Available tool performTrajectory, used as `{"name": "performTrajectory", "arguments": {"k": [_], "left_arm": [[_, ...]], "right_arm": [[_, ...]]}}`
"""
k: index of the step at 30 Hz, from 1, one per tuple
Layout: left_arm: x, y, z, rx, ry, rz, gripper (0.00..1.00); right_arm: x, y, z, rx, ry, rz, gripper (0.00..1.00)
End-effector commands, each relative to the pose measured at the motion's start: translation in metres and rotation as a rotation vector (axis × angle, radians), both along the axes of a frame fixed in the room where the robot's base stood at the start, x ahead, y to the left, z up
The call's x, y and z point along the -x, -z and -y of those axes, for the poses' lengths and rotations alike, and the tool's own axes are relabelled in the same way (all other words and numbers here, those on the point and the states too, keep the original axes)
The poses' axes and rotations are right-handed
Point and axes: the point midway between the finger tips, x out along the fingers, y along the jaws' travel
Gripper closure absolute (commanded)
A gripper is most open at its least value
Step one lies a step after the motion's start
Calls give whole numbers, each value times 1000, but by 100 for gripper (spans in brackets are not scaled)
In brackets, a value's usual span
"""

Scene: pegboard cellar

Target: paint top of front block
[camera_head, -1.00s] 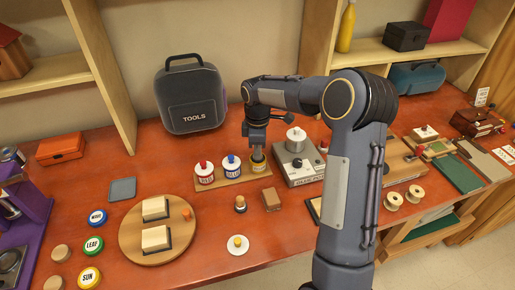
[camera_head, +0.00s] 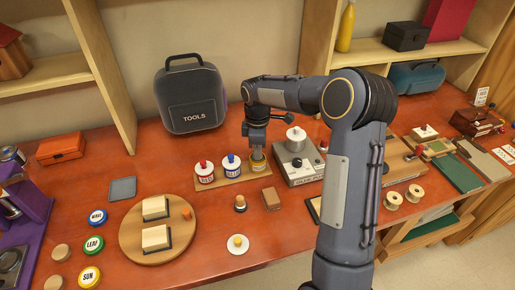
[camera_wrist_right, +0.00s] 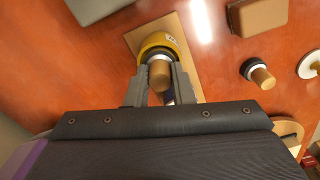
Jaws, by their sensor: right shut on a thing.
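Two pale blocks lie on a round wooden board (camera_head: 129,240) at the left; the front block (camera_head: 156,238) is nearer me, the back block (camera_head: 155,207) behind it. Both tops look bare and pale. My right gripper (camera_head: 257,147) is over the yellow-labelled paint pot (camera_head: 258,165), at the right end of a wooden rack. In the right wrist view, the gripper (camera_wrist_right: 160,84) is shut on a round wooden handle (camera_wrist_right: 159,73) standing in the yellow-rimmed pot (camera_wrist_right: 153,43). The handle's lower end is hidden. My left gripper is out of view.
A red-capped pot (camera_head: 205,173) and a blue-capped pot (camera_head: 231,165) share the rack. A dark-collared wooden peg (camera_head: 240,203), a brown block (camera_head: 271,199) and a white disc with a knob (camera_head: 238,244) stand in front. WAVE, LEAF and SUN discs (camera_head: 94,244) lie left of the board.

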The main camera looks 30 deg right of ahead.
Motion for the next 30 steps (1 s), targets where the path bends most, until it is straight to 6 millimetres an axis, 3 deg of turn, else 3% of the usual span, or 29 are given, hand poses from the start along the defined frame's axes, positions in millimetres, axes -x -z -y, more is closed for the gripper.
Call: {"name": "performTrajectory", "arguments": {"k": [30], "left_arm": [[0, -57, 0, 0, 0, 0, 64]], "right_arm": [[0, -71, 0, -1, 0, -1, 97]]}}
